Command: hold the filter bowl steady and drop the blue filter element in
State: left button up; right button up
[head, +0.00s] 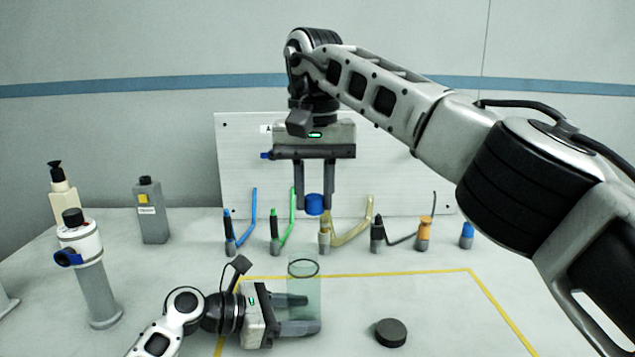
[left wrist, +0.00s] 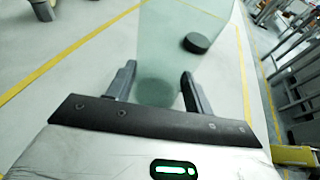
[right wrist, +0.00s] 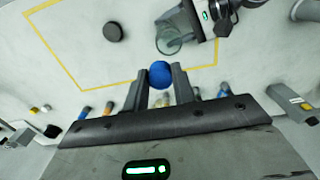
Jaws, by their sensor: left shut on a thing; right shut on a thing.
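The filter bowl (head: 304,285) is a clear greenish cylinder with a dark rim, standing upright on the table. My left gripper (head: 318,328) is shut on it low down; the bowl also shows between the fingers in the left wrist view (left wrist: 165,50). The blue filter element (head: 315,205) is a short blue cylinder. My right gripper (head: 315,192) is shut on it and holds it above the bowl, apart from its rim. In the right wrist view the blue element (right wrist: 160,73) sits between the fingertips, with the bowl's open mouth (right wrist: 168,42) beyond it.
A black disc (head: 391,332) lies inside the yellow taped outline, right of the bowl. Several coloured hoses and fittings stand before a white panel (head: 400,150). A grey bottle (head: 151,212), a pump bottle and a white-topped filter housing (head: 95,280) stand at left.

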jog(key=shift+f, duration=1.8)
jog(key=o, duration=1)
